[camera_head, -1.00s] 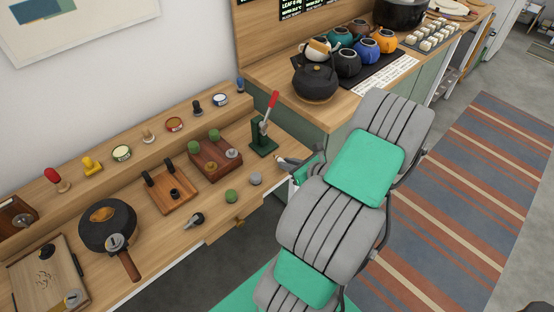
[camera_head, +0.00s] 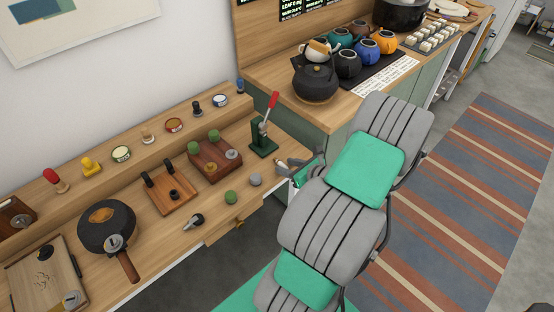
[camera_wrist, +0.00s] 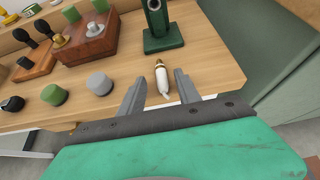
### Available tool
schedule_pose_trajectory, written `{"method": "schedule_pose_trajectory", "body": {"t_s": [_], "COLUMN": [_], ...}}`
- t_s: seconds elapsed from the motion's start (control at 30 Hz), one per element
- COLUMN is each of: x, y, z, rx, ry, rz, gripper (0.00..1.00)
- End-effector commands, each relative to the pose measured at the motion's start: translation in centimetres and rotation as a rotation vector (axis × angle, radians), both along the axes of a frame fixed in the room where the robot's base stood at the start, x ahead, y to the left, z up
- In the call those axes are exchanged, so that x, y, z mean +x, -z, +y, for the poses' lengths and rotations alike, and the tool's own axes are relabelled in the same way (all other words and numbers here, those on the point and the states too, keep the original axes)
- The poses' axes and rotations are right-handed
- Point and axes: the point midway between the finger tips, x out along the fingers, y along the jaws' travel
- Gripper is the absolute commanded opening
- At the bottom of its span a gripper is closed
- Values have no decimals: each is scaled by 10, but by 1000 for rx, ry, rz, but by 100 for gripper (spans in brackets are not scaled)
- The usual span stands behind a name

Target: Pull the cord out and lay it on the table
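My gripper (camera_wrist: 161,76) is open, with its two grey fingers apart over the table's front edge. A small white piece with a brass-coloured tip (camera_wrist: 161,80) shows between the fingers in the wrist view; neither finger visibly touches it. It may be the cord's plug, but I cannot tell. No loose length of cord can be made out. In the head view my gripper (camera_head: 283,163) is at the right end of the wooden table (camera_head: 135,219), below the green press with the red lever (camera_head: 264,138). My arm hides part of this area.
A grey knob (camera_head: 255,178) and a green knob (camera_head: 231,196) stand left of my gripper. Behind them is a brown wooden block with knobs (camera_head: 215,158). A dark pan (camera_head: 107,225) is farther left. The counter with teapots (camera_head: 316,82) stands to the right. Clear tabletop lies between items.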

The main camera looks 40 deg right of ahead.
Motion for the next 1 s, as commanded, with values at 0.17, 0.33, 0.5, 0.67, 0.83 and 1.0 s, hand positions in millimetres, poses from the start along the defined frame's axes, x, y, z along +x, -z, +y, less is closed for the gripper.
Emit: {"method": "schedule_pose_trajectory", "body": {"t_s": [0.17,0.33,0.5,0.67,0.83,1.0], "x": [-3,-29,-58,-68,-68,-68], "y": [-2,-17,-33,-39,-39,-39], "z": [-1,-3,-3,-2,-2,-2], "rx": [0,-2,-1,0,0,0], "ry": [1,6,4,1,0,0], "rz": [0,-1,-1,0,0,0], "gripper": [40,40,40,40,40,40]}}
